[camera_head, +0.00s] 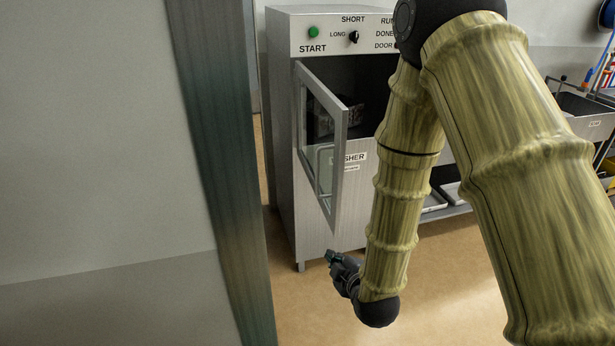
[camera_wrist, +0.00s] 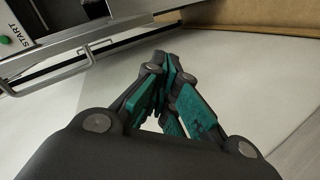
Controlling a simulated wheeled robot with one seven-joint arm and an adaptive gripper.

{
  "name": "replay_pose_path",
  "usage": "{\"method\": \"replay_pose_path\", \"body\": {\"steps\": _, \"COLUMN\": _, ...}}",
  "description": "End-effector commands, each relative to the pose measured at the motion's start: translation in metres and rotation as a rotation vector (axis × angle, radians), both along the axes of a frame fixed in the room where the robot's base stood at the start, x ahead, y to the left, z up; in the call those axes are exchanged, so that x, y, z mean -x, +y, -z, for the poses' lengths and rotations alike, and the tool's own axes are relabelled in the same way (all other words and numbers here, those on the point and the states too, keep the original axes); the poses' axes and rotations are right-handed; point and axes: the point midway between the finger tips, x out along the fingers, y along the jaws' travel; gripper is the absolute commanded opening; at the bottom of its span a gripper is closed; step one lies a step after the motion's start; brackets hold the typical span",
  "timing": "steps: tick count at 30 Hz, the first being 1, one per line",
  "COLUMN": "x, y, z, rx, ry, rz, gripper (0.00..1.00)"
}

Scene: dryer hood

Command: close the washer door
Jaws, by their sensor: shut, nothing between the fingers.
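The washer (camera_head: 280,150) is a grey metal cabinet with a control panel on top, bearing a green START button (camera_head: 313,32) and a black knob. Its framed glass door (camera_head: 338,170) is hinged on the left and stands open, swung out toward me. Something lies inside the dark drum opening, too dim to name. My gripper (camera_head: 332,257) is below and in front of the door's lower corner, apart from it in the head view. In the wrist view my gripper (camera_wrist: 168,75) is shut and empty, with the door's handle bar (camera_wrist: 60,68) at the upper left.
A grey wall and a dark green post (camera_head: 225,150) fill the left side, close to the washer. A cart with trays (camera_head: 585,115) stands at the right. The tan floor (camera_head: 300,310) in front of the washer is clear. My arm hides part of the washer's right side.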

Motion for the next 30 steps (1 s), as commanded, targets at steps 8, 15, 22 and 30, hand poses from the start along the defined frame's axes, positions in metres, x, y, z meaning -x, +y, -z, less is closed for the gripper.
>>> {"method": "replay_pose_path", "body": {"steps": 8, "x": -0.042, "y": 0.062, "z": -0.134, "rx": 0.246, "ry": -0.445, "rz": -0.181, "gripper": 0.0}}
{"method": "replay_pose_path", "body": {"steps": 15, "x": -0.048, "y": 0.08, "z": -0.173, "rx": 0.328, "ry": -0.576, "rz": -0.215, "gripper": 0.0}}
{"method": "replay_pose_path", "body": {"steps": 22, "x": -0.07, "y": 0.09, "z": -0.177, "rx": 0.329, "ry": -0.581, "rz": -0.214, "gripper": 0.0}}
{"method": "replay_pose_path", "body": {"steps": 30, "x": -0.109, "y": 0.108, "z": -0.176, "rx": 0.328, "ry": -0.579, "rz": -0.215, "gripper": 0.0}}
